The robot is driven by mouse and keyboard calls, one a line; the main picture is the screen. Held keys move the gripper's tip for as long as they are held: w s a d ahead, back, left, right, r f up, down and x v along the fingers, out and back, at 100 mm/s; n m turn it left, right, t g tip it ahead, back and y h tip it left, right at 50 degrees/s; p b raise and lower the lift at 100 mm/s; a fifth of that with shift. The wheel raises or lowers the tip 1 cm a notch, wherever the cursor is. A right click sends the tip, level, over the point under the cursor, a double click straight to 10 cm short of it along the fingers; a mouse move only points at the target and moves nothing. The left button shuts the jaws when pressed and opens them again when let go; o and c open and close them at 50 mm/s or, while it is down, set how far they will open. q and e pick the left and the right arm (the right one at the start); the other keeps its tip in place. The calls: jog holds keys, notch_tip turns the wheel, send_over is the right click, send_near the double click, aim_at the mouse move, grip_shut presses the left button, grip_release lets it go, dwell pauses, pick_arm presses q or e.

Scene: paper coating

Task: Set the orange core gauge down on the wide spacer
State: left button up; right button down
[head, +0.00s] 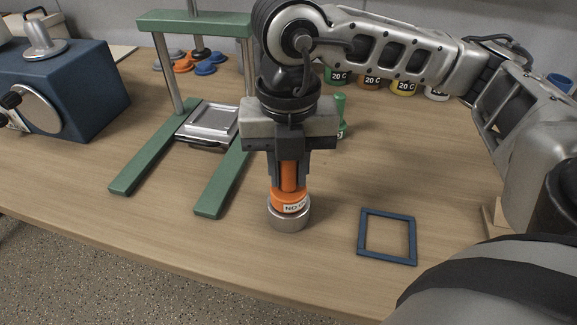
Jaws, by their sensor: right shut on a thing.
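The orange core gauge (290,178) is upright, with an orange handle and a wider orange collar marked "NO GO". A short steel cylinder (289,217) is directly under the collar; I cannot tell whether it is part of the gauge or a separate piece. My right gripper (289,172) points down and is shut on the handle. Whether the cylinder touches the table is hard to tell. No piece is labelled as the wide spacer; a flat blue square frame (361,236) lies on the table to the right, apart from the gauge. My left gripper is out of view.
A green press stand (155,150) with a metal plate (211,122) stands to the left. A blue machine (75,88) is at far left. A green-handled piece (341,108) is partly hidden behind my gripper. Labelled weights (404,87) line the back. The front table strip (330,275) is clear.

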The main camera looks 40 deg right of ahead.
jog(key=c, duration=1.1)
grip_release()
jog(key=shift+r, duration=0.1)
pick_arm(q)
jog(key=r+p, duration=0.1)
jog(key=p, duration=0.1)
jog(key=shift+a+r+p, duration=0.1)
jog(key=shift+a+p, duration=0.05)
jog(key=shift+p, duration=0.25)
pick_arm(e)
notch_tip(320, 180, up, 16)
jog(key=shift+f, duration=0.1)
